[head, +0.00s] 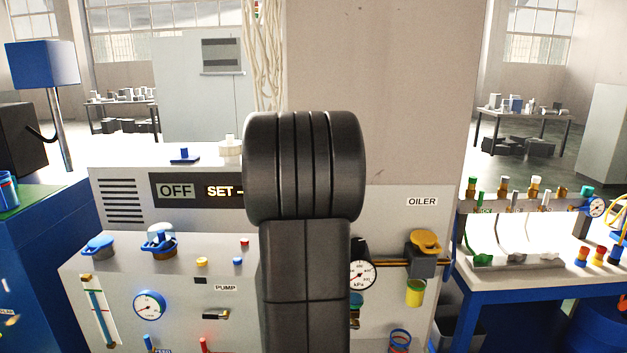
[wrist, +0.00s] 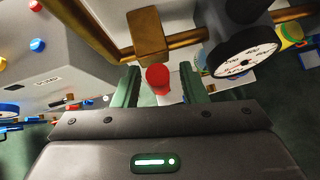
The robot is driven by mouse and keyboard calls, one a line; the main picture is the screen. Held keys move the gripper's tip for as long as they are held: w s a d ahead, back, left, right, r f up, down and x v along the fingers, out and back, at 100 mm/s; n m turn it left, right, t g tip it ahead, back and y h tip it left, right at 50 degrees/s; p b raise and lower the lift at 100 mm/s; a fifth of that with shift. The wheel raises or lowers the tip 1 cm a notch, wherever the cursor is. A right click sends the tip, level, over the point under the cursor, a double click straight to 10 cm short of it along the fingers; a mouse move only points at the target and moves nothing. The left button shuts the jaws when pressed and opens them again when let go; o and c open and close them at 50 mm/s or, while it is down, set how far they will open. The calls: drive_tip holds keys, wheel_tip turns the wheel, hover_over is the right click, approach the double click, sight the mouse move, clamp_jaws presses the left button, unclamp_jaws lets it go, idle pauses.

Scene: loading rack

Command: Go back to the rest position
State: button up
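My gripper (wrist: 159,78) shows in the wrist view with its two green fingers apart. A small red knob (wrist: 157,76) on a pale stem shows between the fingers, below a brass block (wrist: 150,36). Gaps show on both sides of the knob, and neither finger appears to touch it. How deep the knob sits between the fingers is hard to tell. In the head view my dark arm stands upright in the middle and hides my gripper and part of the panel behind it.
A kPa pressure gauge (wrist: 241,53) on brass pipe is close right of my gripper; it also shows in the head view (head: 360,274). The pump console (head: 190,275) is left, the yellow-topped oiler (head: 425,242) right. A blue bench (head: 520,296) stands further right.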

idle(0.4)
drive_tip(key=shift+r, duration=0.15)
drive_tip(key=p+v, duration=0.7)
drive_tip(key=v, duration=0.7)
drive_tip(key=b+x, duration=0.7)
drive_tip(key=x, duration=0.7)
drive_tip(key=shift+s+f, duration=0.1)
drive_tip(key=shift+f, duration=0.2)
drive_tip(key=shift+w+a, duration=0.1)
drive_tip(key=shift+w, duration=0.2)
drive_tip(key=shift+s+a+n+h, duration=0.1)
drive_tip(key=shift+a+n+h, duration=0.35)
drive_tip(key=shift+h, duration=0.45)
